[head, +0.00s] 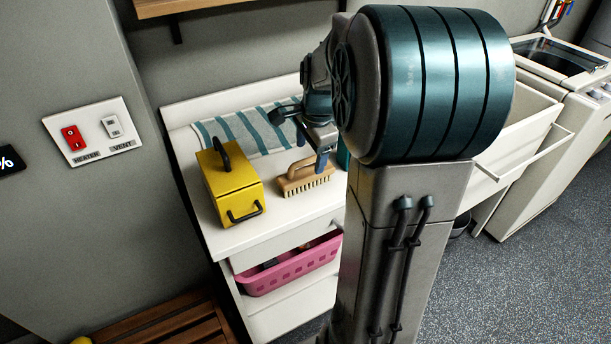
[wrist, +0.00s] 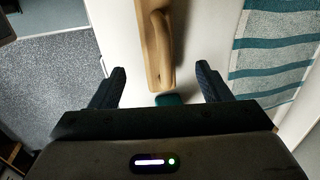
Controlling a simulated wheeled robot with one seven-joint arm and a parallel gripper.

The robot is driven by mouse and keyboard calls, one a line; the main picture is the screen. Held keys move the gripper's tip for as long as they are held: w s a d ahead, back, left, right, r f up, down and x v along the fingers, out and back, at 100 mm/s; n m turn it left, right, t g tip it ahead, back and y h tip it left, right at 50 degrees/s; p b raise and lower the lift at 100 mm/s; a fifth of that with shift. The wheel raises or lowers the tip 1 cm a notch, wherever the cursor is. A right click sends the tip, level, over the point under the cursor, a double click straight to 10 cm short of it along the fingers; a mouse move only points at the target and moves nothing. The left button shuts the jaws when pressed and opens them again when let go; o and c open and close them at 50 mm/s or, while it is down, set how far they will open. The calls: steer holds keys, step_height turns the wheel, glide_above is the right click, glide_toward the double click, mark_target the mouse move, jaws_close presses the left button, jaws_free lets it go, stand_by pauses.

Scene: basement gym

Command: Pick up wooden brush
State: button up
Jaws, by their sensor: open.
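A yellow box (head: 232,186) with black handles stands left of the brush. A striped towel (head: 245,131) lies behind. A teal object (wrist: 169,99) shows near the brush end. A pink basket (head: 290,268) sits below the white counter (head: 290,215). A sink unit (head: 515,120) is at right.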

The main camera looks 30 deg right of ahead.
mark_target(307, 172)
steer(key=f, duration=0.4)
steer(key=w+f, duration=0.1)
steer(key=f, duration=0.1)
steer(key=shift+a+f, duration=0.1)
steer(key=shift+f, duration=0.1)
steer(key=shift+c, duration=0.3)
steer(key=c, duration=1)
